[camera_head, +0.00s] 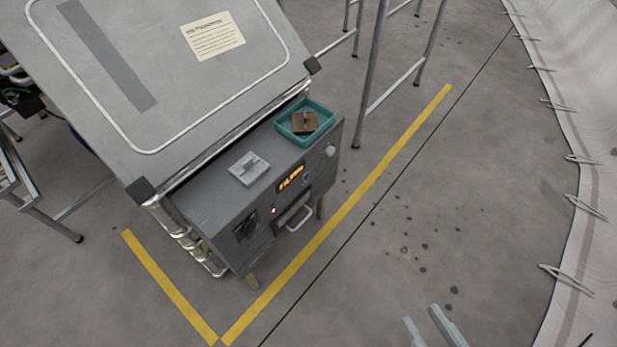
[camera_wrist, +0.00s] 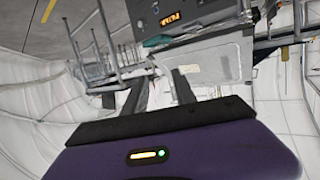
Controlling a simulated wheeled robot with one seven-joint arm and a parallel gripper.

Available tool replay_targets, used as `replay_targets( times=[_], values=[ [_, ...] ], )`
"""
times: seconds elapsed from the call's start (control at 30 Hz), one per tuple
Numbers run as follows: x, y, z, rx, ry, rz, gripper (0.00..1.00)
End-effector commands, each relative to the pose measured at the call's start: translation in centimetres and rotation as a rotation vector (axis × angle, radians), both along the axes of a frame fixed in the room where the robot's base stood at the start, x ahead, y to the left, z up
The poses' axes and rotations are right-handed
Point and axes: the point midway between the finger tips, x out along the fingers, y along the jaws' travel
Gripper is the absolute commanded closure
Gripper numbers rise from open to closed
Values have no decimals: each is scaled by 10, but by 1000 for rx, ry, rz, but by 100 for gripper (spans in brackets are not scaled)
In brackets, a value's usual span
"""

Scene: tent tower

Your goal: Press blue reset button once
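A grey control box (camera_head: 225,210) stands under a large tilted panel, with an orange lit display (camera_head: 291,177) on its front face. A small bluish spot (camera_head: 307,177) just right of the display may be the blue reset button; it is too small to be sure. The display also shows in the wrist view (camera_wrist: 170,18), upper middle; I cannot make out the blue button there. My gripper (camera_head: 423,316) is at the bottom right of the head view, over bare floor and well apart from the box. Its fingers (camera_wrist: 161,90) are apart with nothing between them.
A teal tray (camera_head: 283,133) with a brown block (camera_head: 304,122) and a grey plate-like item (camera_head: 249,168) sit on the box. A handle (camera_head: 299,218) sticks out in front. Metal frame legs (camera_head: 372,75) stand behind.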

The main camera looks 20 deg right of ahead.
Motion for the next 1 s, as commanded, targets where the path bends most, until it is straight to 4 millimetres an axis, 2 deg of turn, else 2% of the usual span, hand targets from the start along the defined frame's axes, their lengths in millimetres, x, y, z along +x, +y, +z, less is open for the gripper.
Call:
replay_targets(
  times=[0.03, 0.17, 0.2, 1.0],
  values=[
    [0, 0, 0, 0, 0, 0, 73],
    [0, 0, 0, 0, 0, 0, 99],
    [0, 0, 0, 0, 0, 0, 100],
    [0, 0, 0, 0, 0, 0, 100]
  ],
)
